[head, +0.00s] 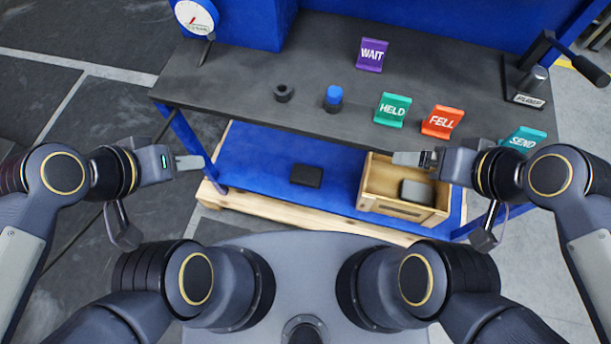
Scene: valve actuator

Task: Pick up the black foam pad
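The black foam pad looks to be the flat dark block (306,175) lying on the blue lower shelf (262,165), left of a wooden crate. My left gripper (190,162) is left of the pad and well apart from it, near the shelf's left end. Its fingers point right and nothing shows between them. My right gripper (408,158) points left over the back of the crate, right of the pad. I see the fingers of both grippers too much from the side to tell whether they are open.
The wooden crate (402,210) holds a grey block (417,192). The dark tabletop (235,75) overhangs the shelf behind. It carries a black ring (284,93), a blue-topped knob (333,97), signs such as HELD (392,109), and a lever device (535,80).

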